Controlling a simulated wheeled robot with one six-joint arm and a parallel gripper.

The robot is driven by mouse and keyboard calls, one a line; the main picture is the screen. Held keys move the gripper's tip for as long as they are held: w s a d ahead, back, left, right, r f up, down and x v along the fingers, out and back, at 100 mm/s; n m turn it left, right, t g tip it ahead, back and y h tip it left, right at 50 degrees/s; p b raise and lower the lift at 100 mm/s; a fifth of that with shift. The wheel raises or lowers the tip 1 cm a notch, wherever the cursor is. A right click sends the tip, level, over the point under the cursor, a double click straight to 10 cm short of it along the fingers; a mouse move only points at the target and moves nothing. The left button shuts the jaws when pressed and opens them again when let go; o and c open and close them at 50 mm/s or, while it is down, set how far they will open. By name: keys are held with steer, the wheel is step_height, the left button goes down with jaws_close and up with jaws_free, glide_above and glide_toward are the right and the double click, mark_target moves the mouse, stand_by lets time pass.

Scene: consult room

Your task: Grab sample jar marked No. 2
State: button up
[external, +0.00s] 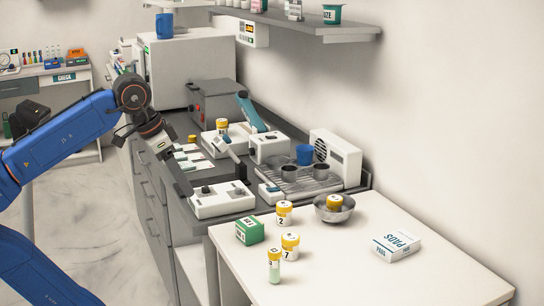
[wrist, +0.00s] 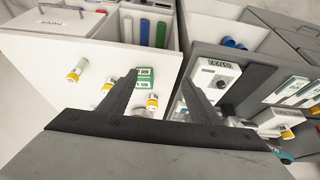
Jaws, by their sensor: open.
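The sample jar marked 2 (external: 284,214) is white with a yellow lid. It stands upright on the white table, behind the green box. In the wrist view a yellow-lidded jar that appears to be it (wrist: 152,103) shows between the fingers, its number unreadable. My gripper (external: 213,186) is open and empty above the grey counter, left of the jar and apart from it. In the wrist view my gripper (wrist: 160,78) has its two dark fingers spread.
On the table (external: 445,279) stand jar 7 (external: 290,245), a slimmer yellow-lidded jar (external: 274,268), a green box (external: 250,231), a metal bowl (external: 326,215) holding a yellow-lidded jar, and a PADS box (external: 396,246). The counter at left holds several devices. The table's front right is clear.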

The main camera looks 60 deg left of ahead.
step_height(320, 180, up, 7)
steer(key=m+g, duration=0.5)
steer(key=m, duration=1.2)
glide_above(284, 204)
step_height(284, 204, down, 22)
steer(key=shift+f, duration=0.25)
steer(key=c, duration=1.1)
